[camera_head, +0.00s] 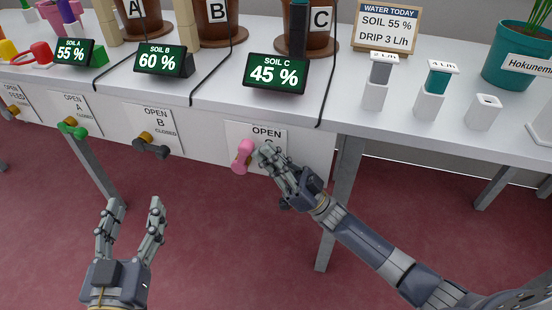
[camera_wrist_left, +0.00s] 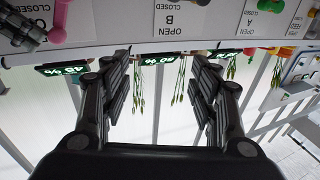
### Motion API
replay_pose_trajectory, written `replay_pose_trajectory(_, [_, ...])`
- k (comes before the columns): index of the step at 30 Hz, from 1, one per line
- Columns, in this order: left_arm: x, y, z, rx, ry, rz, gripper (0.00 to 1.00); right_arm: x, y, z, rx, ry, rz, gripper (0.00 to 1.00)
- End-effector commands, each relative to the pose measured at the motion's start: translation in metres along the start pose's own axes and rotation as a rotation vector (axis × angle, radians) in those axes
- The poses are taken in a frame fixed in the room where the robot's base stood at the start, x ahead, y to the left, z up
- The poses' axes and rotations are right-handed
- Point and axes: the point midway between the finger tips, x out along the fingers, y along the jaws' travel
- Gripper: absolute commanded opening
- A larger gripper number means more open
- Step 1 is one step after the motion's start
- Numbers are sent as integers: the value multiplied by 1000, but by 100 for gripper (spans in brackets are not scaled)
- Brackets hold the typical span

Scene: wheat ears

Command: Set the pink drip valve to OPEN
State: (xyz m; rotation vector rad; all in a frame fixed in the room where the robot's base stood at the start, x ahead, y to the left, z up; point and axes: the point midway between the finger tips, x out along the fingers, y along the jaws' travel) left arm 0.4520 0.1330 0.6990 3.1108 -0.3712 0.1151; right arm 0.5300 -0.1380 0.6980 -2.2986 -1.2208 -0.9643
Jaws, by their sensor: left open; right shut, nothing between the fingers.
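The pink drip valve (camera_head: 243,156) is on the table's front panel, beside the white label (camera_head: 265,131) reading OPEN at its top. Its handle stands near upright, its lower end tilted slightly left. My right gripper (camera_head: 264,152) is shut and empty, just right of the pink handle; I cannot tell whether they touch. It hides the lower part of the label. In the left wrist view part of the pink valve (camera_wrist_left: 58,35) shows at upper left. My left gripper (camera_head: 132,205) is open and empty, low in front of the table, well left of the pink valve.
A green valve (camera_head: 72,130) and a dark grey valve (camera_head: 150,146) are further left on the panel. Soil displays, pots and small white holders (camera_head: 375,92) stand on the tabletop. A table leg (camera_head: 341,205) is behind my right arm. Floor space in front is clear.

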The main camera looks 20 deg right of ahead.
Motion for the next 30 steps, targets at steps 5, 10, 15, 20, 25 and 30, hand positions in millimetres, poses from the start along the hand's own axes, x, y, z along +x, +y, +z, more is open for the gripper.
replay_pose_trajectory(5, [-16, -8, 52, 5, -294, -18, 56, 7, 0, -3, 0, -45, -1, 0])
replay_pose_trajectory(10, [-48, -15, 100, 5, -573, -34, 56, 11, 0, -2, 0, -87, -1, 0])
replay_pose_trajectory(15, [-96, -22, 138, 2, -853, -53, 56, 15, 0, -2, 0, -128, 0, 0])
replay_pose_trajectory(20, [-151, -26, 161, -5, -1116, -70, 56, 20, 0, -2, 0, -166, -1, 0])
replay_pose_trajectory(25, [-204, -29, 167, -14, -1338, -84, 56, 23, 0, -1, -1, -206, -1, 0])
replay_pose_trajectory(30, [-203, -28, 158, -14, -1338, -83, 56, 27, 0, 0, -1, -241, 0, 0])
